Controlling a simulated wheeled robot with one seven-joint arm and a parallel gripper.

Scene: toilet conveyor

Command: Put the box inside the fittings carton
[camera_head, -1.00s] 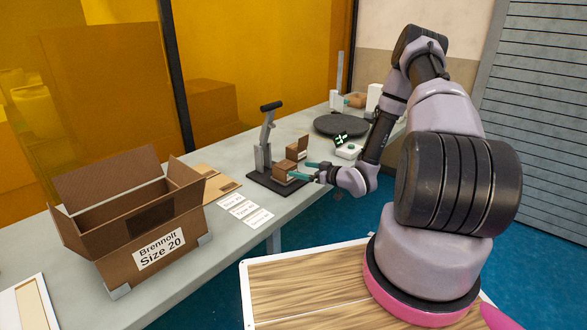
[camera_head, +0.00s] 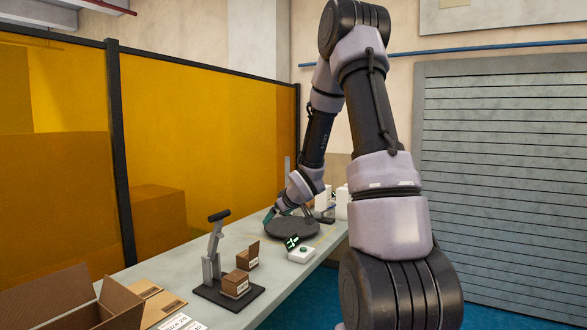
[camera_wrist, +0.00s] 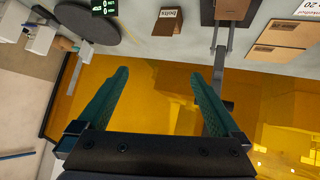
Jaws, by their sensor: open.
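A small brown box (camera_head: 235,284) with a white label sits on the black base of the lever stand. It also shows at the top edge of the wrist view (camera_wrist: 232,10). A large open brown carton (camera_head: 72,298) is cut off at the lower left of the head view. No carton has a readable "fittings" label. My gripper (camera_head: 276,216) is by the round dark disc, well beyond the box. In the wrist view my gripper (camera_wrist: 158,74) is open, with nothing between its teal fingers.
The lever stand (camera_head: 213,250) rises beside the box. A small open carton (camera_head: 247,258), labelled "bolts" in the wrist view, stands behind it. The round disc (camera_head: 292,229) and a white device with a green display (camera_head: 299,254) are farther along the table. Flat brown cardboard (camera_head: 160,302) lies before the stand.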

